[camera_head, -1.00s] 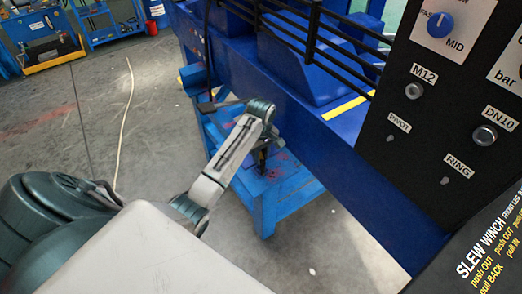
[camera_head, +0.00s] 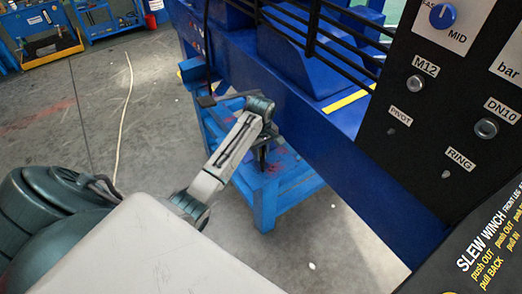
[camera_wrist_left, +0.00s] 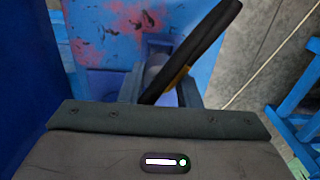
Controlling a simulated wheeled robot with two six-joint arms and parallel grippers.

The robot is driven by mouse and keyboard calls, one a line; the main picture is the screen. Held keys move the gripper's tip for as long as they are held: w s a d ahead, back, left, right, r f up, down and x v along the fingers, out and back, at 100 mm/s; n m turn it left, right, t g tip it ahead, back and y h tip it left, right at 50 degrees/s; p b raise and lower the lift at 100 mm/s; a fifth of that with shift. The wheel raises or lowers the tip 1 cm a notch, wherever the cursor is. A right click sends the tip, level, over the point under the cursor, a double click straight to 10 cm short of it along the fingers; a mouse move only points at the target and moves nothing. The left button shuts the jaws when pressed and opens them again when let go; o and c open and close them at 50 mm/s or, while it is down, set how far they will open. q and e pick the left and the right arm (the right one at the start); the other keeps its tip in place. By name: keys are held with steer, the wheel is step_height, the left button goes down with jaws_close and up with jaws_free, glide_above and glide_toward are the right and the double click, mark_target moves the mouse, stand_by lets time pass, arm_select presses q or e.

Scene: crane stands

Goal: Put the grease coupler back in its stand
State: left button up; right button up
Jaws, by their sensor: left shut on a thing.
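My left gripper (camera_head: 262,158) hangs below the wrist, over the blue stand (camera_head: 264,194) with red worn patches on top. In the left wrist view, the left gripper (camera_wrist_left: 160,92) has its two fingers closed around a grey part with a yellow band, which I take to be the grease coupler (camera_wrist_left: 155,68). A thick black hose or handle (camera_wrist_left: 205,42) slants up and right from between the fingers. The blue, red-scuffed surface (camera_wrist_left: 115,25) lies beyond. The coupler's lower end and its seat are hidden. My right gripper is not in view.
The large blue crane body (camera_head: 335,125) with black rails stands close to the right of my arm. A black control panel (camera_head: 425,130) fills the right side. Grey floor (camera_head: 140,130) with a pale cable (camera_head: 124,115) is open at left.

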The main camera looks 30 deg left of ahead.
arm_select(q)
steer(key=shift+f, duration=0.9)
steer(key=o, duration=1.2)
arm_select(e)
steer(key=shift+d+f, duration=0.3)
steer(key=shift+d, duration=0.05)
arm_select(q)
step_height(320, 180, up, 2)
steer(key=shift+r+p, duration=0.2)
steer(key=shift+p, duration=0.6)
steer(key=shift+r, duration=1.25)
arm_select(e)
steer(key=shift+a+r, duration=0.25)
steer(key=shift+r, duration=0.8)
